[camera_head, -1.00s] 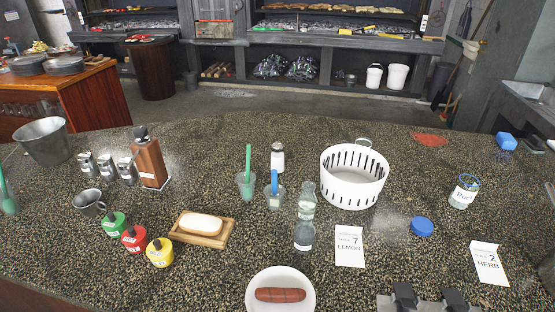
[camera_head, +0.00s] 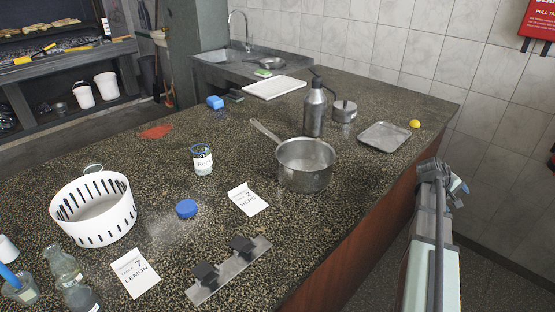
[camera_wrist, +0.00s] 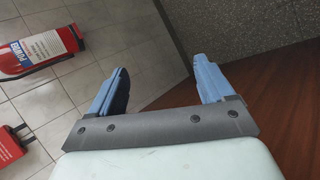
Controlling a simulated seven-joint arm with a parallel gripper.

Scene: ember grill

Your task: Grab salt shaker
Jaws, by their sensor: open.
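What looks like the salt shaker (camera_head: 8,249) is cut off by the left edge of the head view; only its white body shows, standing on the speckled counter beside a white slotted basket (camera_head: 93,224). My gripper (camera_wrist: 161,66) is open and empty in the wrist view, with its two blue fingers apart. The wrist view shows floor tiles and the side of the counter past the fingers, and no shaker. In the head view my arm is at the right, beyond the counter's wooden side and far from the shaker.
Glass bottles (camera_head: 64,266) and a cup with a blue-handled tool (camera_head: 20,289) crowd the shaker. A saucepan (camera_head: 305,164), dark bottle (camera_head: 314,110) and metal tray (camera_head: 384,137) stand toward the right. A fire extinguisher (camera_wrist: 38,48) shows in the wrist view.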

